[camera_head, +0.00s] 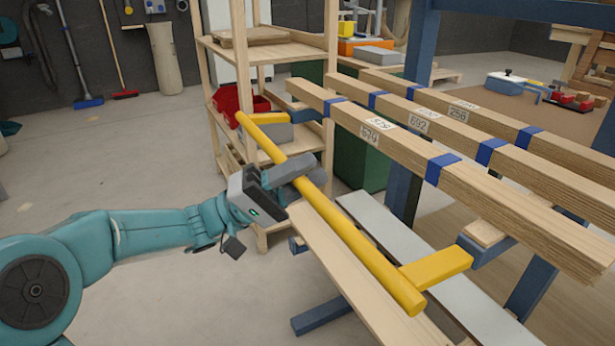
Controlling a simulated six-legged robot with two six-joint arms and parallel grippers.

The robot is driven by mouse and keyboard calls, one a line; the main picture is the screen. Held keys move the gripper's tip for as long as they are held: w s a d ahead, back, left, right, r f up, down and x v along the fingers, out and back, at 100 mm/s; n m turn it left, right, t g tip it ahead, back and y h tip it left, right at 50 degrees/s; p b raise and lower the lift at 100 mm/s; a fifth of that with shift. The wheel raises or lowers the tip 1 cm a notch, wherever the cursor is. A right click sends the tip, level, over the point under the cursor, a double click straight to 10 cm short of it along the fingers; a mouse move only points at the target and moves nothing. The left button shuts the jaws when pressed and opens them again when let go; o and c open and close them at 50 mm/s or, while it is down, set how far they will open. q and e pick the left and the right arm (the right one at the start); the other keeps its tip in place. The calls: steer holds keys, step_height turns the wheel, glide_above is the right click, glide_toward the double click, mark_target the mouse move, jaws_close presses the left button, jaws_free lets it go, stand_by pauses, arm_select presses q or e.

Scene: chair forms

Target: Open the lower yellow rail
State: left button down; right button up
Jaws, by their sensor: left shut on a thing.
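The yellow rail (360,246) is a long round bar that runs slantwise from the upper left to the lower right. Yellow arms at its far end (266,139) and near end (436,268) join it to the blue frame of the rack. My left gripper (300,180) reaches in from the left and is shut on the rail in its far half. Its fingers hide part of the bar there. My right gripper does not show.
Several wooden beams (470,150) with blue bands and number labels lie on the rack right of the rail. A plank (350,280) lies under the rail. A wooden shelf (280,52) with a red bin (228,102) stands behind. The floor (120,180) at left is clear.

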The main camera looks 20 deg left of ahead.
arm_select(q)
steer(key=shift+s+a+r, duration=0.1)
steer(key=shift+s+a, duration=0.05)
steer(key=shift+a, duration=0.05)
stand_by(0.5)
steer(key=c, duration=1.3)
jaws_free()
steer(key=o, duration=0.3)
steer(key=shift+s+a, duration=0.2)
steer(key=shift+o, duration=0.2)
steer(key=shift+w+d, duration=0.1)
steer(key=shift+d, duration=0.05)
steer(key=p+v, duration=0.1)
steer(key=v, duration=1.5)
steer(key=shift+f+p, duration=0.2)
steer(key=shift+p, duration=0.1)
